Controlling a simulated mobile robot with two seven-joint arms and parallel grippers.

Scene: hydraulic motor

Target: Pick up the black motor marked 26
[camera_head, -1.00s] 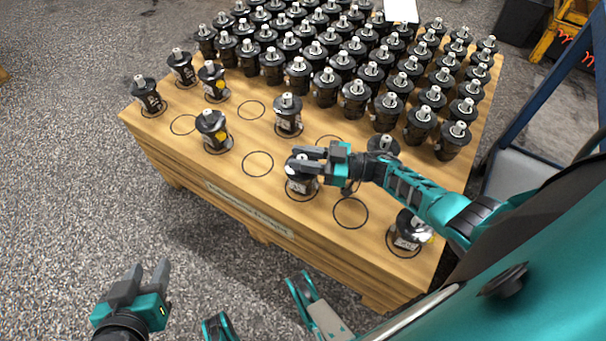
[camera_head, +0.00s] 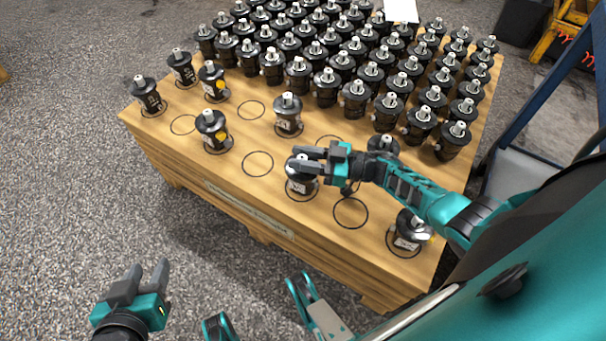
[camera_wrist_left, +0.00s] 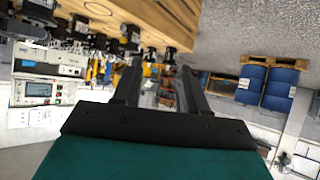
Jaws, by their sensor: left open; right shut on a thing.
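Many black motors with silver shafts stand upright on a wooden pallet-like table (camera_head: 240,175). My right gripper (camera_head: 308,160) is shut on the top of a black motor (camera_head: 300,184) with a white label, near the table's front edge. That motor stands upright on its drawn circle. The label's number is too small to read, so I cannot tell whether it is 26. My left gripper (camera_head: 148,280) is open and empty over the floor, in front of and left of the table. Its two fingers (camera_wrist_left: 160,88) also show in the left wrist view, with nothing between them.
Another labelled motor (camera_head: 408,232) stands at the right front, and one with a yellow mark (camera_head: 212,130) to the left. Several drawn circles are empty, including one (camera_head: 350,213) beside the gripped motor. A white sheet (camera_head: 400,10) lies among the rear motors.

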